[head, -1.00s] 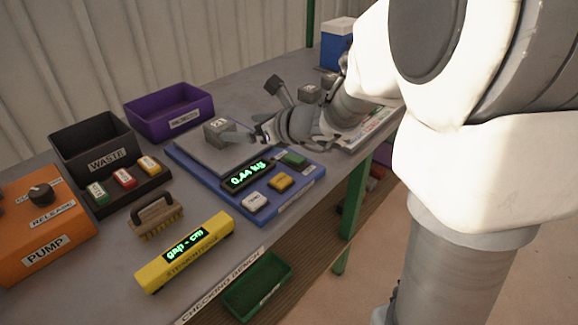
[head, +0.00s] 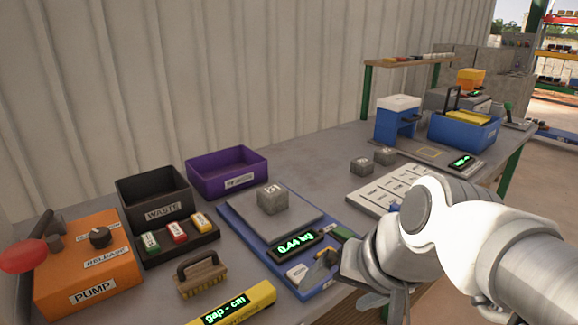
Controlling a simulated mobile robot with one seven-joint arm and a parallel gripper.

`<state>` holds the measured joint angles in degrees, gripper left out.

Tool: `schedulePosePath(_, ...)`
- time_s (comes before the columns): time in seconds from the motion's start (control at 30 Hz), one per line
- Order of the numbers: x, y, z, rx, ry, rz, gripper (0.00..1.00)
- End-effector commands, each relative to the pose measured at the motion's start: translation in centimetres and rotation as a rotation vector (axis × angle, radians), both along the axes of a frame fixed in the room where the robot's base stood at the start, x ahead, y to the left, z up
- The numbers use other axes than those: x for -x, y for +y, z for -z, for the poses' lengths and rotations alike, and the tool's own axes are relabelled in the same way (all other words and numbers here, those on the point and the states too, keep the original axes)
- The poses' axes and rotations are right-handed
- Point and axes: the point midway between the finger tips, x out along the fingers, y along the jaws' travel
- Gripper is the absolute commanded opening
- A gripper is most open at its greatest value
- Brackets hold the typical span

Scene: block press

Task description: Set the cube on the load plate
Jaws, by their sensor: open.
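A grey cube (head: 272,199) with a number on its top sits on the grey load plate (head: 297,216) of the blue scale (head: 237,235). The scale's display (head: 296,243) reads 0.44 kg in green. My gripper (head: 322,287) is at the front right corner of the scale, apart from the cube and in front of the plate. Its fingers are open, with nothing seen between them. It hides part of the scale's front edge and buttons.
Two more grey cubes (head: 362,166) (head: 385,156) stand behind a white labelled board (head: 377,194). Left are a black WASTE bin (head: 153,189), a purple bin (head: 227,172), an orange pump box (head: 90,262) and a brush (head: 201,277). A yellow gauge (head: 240,304) lies in front.

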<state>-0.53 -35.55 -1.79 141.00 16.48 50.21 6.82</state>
Motion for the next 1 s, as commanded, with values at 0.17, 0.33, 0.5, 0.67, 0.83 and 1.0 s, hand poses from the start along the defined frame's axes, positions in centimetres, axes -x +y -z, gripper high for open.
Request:
schedulePosePath(0.17, 1.9, -3.1, -0.2, 0.251, -0.063, -0.138, 1.00)
schedulePosePath(0.33, 2.4, -4.3, -0.3, 0.348, -0.078, -0.187, 1.00)
schedulePosePath(0.5, 2.5, -4.4, -0.3, 0.355, -0.078, -0.191, 1.00)
schedulePosePath(0.67, 2.4, -4.4, -0.4, 0.354, -0.078, -0.191, 1.00)
schedulePosePath(0.83, 2.4, -4.4, -1.8, 0.352, -0.078, -0.189, 1.00)
schedulePosePath(1.0, 2.4, -4.4, -4.8, 0.352, -0.078, -0.189, 1.00)
